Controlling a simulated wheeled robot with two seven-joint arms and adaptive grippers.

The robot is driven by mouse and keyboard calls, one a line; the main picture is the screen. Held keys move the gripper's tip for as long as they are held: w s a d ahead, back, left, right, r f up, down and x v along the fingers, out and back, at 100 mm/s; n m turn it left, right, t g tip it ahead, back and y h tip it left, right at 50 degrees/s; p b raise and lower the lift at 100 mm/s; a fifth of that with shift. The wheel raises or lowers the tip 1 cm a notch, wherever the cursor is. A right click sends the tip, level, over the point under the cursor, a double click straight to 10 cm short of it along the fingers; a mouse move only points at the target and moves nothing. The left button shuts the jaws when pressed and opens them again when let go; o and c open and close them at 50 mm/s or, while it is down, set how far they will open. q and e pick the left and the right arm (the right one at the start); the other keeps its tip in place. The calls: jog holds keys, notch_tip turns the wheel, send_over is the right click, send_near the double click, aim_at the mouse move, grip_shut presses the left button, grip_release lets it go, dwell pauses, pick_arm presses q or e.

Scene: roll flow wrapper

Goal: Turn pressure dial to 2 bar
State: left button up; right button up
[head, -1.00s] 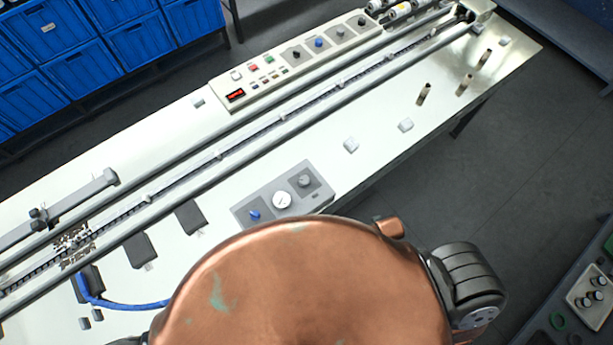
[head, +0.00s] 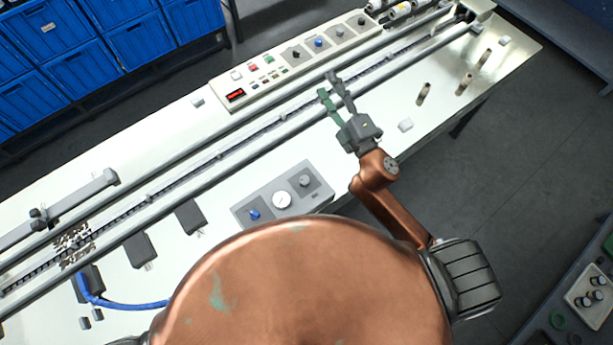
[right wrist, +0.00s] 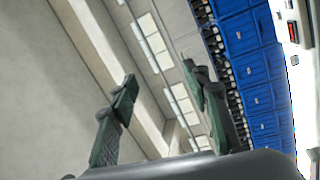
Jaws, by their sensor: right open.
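A small grey panel (head: 268,216) lies on the machine's near side in the head view. It carries a round white pressure gauge (head: 282,199), a blue knob (head: 254,214) to the gauge's left and a dark grey knob (head: 305,181) to its right. Gauge markings are too small to read. My right gripper (head: 332,84) is open and empty, beyond and to the right of the panel, over the rails. Its two fingers stand apart in the right wrist view (right wrist: 160,95), with nothing between them. My left gripper is not in view.
A long control strip (head: 290,66) with buttons, a red display and several knobs runs behind the rails (head: 226,143). Small posts (head: 424,93) stand at the right. Blue crates (head: 100,48) fill the back left. A blue cable (head: 125,304) lies at the lower left.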

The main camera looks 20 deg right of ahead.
jog(key=s+a+r+n+g+y, duration=0.2)
jog(key=a+n+y, duration=0.3)
jog(key=a+n, duration=0.2)
jog(key=s+a+r+n+g+y, duration=0.2)
jog(key=a+r+n+y, duration=0.1)
jog(key=a+n+y, duration=0.35)
jog(key=s+a+f+n+g+y, duration=0.1)
jog(key=s+a+f+n+g, duration=0.15)
jog(key=a+n+g, duration=0.45)
jog(key=n+g+h, duration=0.8)
jog(key=n+h, duration=0.5)
jog(key=n, duration=0.2)
send_near(305, 179)
jog(key=shift+y, duration=0.25)
jog(key=x, duration=0.7)
jog(key=shift+f+p, duration=0.35)
jog(key=shift+a+f, duration=0.2)
jog(key=shift+f, duration=0.25)
